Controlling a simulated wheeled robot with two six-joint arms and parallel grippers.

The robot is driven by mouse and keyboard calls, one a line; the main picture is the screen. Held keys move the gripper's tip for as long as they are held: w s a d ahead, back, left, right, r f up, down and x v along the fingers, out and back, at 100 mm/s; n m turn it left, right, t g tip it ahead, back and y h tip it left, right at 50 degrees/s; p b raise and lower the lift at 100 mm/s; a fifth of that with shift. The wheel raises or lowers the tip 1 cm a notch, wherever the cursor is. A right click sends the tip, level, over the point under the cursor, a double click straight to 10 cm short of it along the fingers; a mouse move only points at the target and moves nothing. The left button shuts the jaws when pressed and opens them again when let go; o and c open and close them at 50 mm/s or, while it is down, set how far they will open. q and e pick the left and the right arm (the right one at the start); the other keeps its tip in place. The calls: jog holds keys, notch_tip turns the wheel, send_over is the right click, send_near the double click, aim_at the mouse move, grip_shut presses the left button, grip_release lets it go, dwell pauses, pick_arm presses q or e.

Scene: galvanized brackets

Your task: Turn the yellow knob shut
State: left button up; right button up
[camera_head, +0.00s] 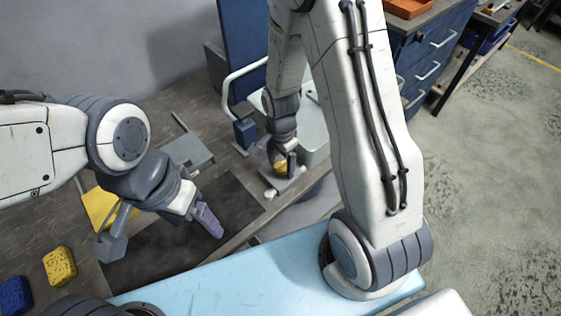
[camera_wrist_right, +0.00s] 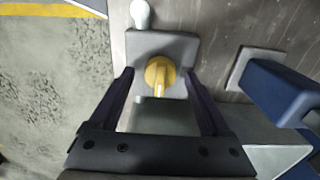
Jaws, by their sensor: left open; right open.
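The yellow knob (camera_head: 279,168) is mounted on a small grey block on the bench, partly covered by my right gripper (camera_head: 285,160). In the right wrist view the yellow knob (camera_wrist_right: 160,73) is round with a raised bar, on a grey plate (camera_wrist_right: 177,44). My right gripper (camera_wrist_right: 157,76) is open, with one finger on each side of the knob. Gaps show between the fingers and the knob, so they appear not to touch it. My left gripper (camera_head: 207,218) is over a dark mat, away from the knob; the gap between its fingers is hard to see.
A white rounded piece (camera_wrist_right: 140,15) sits beside the knob's plate. A blue block (camera_wrist_right: 272,91) stands to the right in that view. Yellow sponge (camera_head: 59,266) and blue sponge (camera_head: 15,296) lie at the bench's left. The dark mat (camera_head: 150,257) is mostly clear.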

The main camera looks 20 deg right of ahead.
jog(key=shift+f, duration=0.15)
grip_shut()
jog(key=shift+n, duration=0.4)
jog(key=n, duration=0.3)
jog(key=shift+n, duration=0.4)
jog(key=n, duration=0.4)
jog(key=shift+n+p, duration=0.3)
jog(key=n, duration=0.8)
jog(key=shift+n, duration=0.3)
